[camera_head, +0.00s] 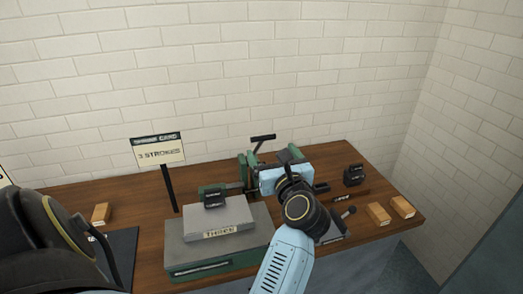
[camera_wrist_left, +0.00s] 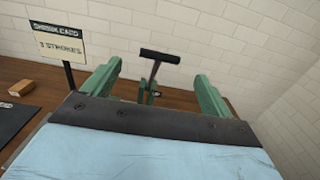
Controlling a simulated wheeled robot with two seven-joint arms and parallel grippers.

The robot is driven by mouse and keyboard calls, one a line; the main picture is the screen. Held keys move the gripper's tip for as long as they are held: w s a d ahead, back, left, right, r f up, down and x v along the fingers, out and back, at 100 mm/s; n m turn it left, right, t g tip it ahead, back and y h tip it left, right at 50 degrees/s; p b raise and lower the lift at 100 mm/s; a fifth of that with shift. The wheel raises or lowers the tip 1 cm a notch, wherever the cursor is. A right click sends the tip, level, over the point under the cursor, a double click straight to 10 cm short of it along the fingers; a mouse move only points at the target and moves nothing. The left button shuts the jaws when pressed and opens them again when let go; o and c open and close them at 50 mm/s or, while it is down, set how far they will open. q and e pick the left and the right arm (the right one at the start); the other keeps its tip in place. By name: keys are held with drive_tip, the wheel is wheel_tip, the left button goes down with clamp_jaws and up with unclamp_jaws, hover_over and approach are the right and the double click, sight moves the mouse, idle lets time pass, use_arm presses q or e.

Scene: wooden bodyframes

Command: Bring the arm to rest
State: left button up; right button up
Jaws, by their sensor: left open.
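My left gripper (camera_head: 270,160) has a light blue body and two green fingers, and it is over the back middle of the wooden table (camera_head: 340,163). In the left wrist view the gripper (camera_wrist_left: 156,88) shows its fingers spread wide, with nothing held between them. A black T-shaped handle (camera_head: 262,139) stands just beyond the gripper; in the left wrist view the handle (camera_wrist_left: 159,57) appears in the gap between the fingers, apart from both. The gripper body hides the handle's lower part. My right gripper is not in view.
A grey and green box labelled "THREE" (camera_head: 222,236) stands left of my forearm, with a sign reading "3 STROKES" (camera_head: 158,151) behind it. Wooden blocks (camera_head: 378,214), small tools and a black object (camera_head: 354,175) lie on the right. A brick wall stands behind.

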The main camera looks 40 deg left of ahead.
use_arm(q)
drive_tip(key=shift+v, duration=1.15)
drive_tip(key=shift+w, duration=0.1)
